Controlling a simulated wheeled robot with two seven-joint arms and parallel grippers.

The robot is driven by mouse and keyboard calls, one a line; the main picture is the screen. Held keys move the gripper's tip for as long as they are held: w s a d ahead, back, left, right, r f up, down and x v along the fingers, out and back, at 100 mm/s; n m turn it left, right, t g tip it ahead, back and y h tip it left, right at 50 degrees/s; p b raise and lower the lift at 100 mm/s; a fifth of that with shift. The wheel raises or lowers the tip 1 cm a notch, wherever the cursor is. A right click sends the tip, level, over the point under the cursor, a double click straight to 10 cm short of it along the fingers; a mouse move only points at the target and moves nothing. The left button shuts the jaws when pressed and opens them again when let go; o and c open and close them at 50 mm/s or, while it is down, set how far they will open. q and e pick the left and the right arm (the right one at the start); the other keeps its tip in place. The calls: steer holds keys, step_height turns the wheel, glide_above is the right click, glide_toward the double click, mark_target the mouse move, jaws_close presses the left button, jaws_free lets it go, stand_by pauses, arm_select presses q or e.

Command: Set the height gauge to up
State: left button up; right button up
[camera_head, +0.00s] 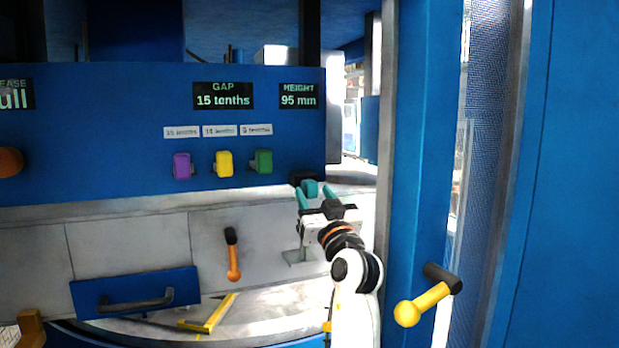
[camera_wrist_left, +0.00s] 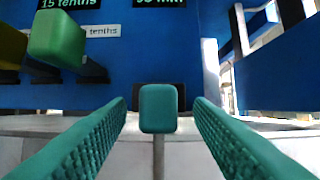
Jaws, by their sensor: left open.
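The height display (camera_head: 299,96) on the blue panel reads 95 mm; its lower edge also shows in the wrist view (camera_wrist_left: 160,3). Below it is a small teal knob (camera_head: 310,188) at a dark mount, and I take it to be the height control. My left gripper (camera_head: 312,195) is open, with a finger on each side of the knob and visible gaps to both. How deep the knob sits between the fingers is hard to tell. My right gripper is not in view.
Purple (camera_head: 182,166), yellow (camera_head: 223,164) and green (camera_head: 262,161) blocks stick out left of the knob, under the gap display (camera_head: 223,96). An orange-tipped lever (camera_head: 233,260) and a blue drawer (camera_head: 134,292) are lower left. A blue post (camera_head: 422,150) stands at right.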

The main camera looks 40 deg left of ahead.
mark_target(304, 178)
arm_select(q)
steer(key=p+x, duration=0.2)
steer(key=x, duration=0.3)
steer(key=shift+w+a, duration=0.15)
steer(key=shift+a, duration=0.1)
steer(key=shift+r, duration=0.1)
steer(key=shift+c, duration=0.9)
jaws_close()
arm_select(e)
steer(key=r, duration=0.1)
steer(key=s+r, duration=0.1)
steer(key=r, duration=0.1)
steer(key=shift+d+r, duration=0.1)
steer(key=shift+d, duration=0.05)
